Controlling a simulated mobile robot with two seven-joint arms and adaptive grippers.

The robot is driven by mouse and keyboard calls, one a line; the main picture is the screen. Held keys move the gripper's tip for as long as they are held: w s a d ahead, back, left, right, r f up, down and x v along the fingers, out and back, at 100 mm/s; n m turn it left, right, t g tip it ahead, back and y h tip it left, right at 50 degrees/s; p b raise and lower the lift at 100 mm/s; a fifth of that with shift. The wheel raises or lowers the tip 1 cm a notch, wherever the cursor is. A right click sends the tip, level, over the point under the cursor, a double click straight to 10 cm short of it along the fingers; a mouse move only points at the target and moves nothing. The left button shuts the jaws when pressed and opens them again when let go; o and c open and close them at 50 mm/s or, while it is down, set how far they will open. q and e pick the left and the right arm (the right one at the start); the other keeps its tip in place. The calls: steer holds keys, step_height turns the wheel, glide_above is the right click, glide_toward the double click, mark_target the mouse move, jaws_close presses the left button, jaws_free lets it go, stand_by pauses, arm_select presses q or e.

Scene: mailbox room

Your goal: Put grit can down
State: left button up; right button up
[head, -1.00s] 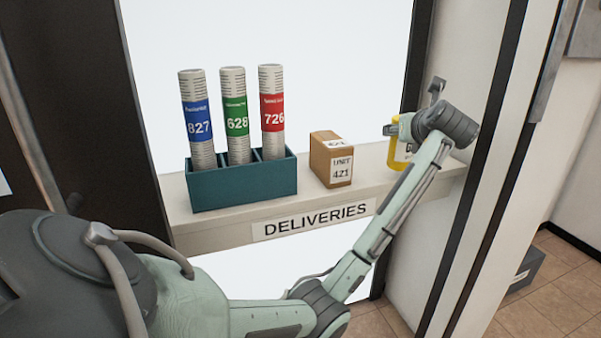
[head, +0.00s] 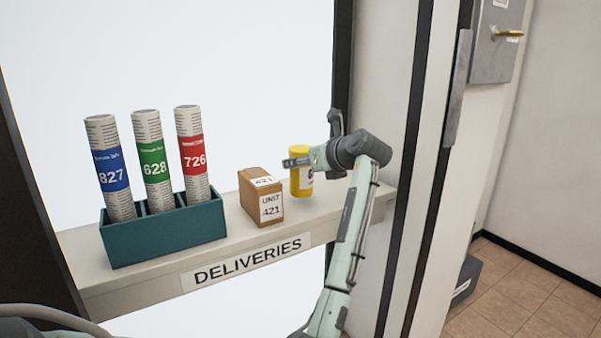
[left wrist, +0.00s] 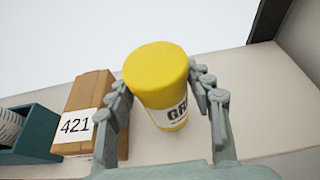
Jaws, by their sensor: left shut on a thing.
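The yellow grit can (head: 302,183) is upright at the right part of the deliveries shelf (head: 340,207), right of the parcel. Its base appears at or just above the shelf top; I cannot tell whether it touches. My left gripper (head: 297,162) is shut on the can, with its arm reaching up from below. In the left wrist view the fingers (left wrist: 163,92) sit on both sides of the can (left wrist: 158,67), whose yellow lid faces me. Part of its "GRI" label shows. My right gripper is not in view.
A brown box labelled 421 (head: 261,188) stands just left of the can. A teal holder (head: 165,236) with newspaper rolls 827, 628 and 726 is farther left. A door frame post (head: 412,170) rises right of the shelf. A grey box (head: 466,279) lies on the floor.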

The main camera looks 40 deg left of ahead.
arm_select(q)
steer(key=shift+f, duration=1.1)
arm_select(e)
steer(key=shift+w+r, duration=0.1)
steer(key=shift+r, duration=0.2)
arm_select(q)
steer(key=o, duration=1.6)
steer(key=shift+f, duration=0.2)
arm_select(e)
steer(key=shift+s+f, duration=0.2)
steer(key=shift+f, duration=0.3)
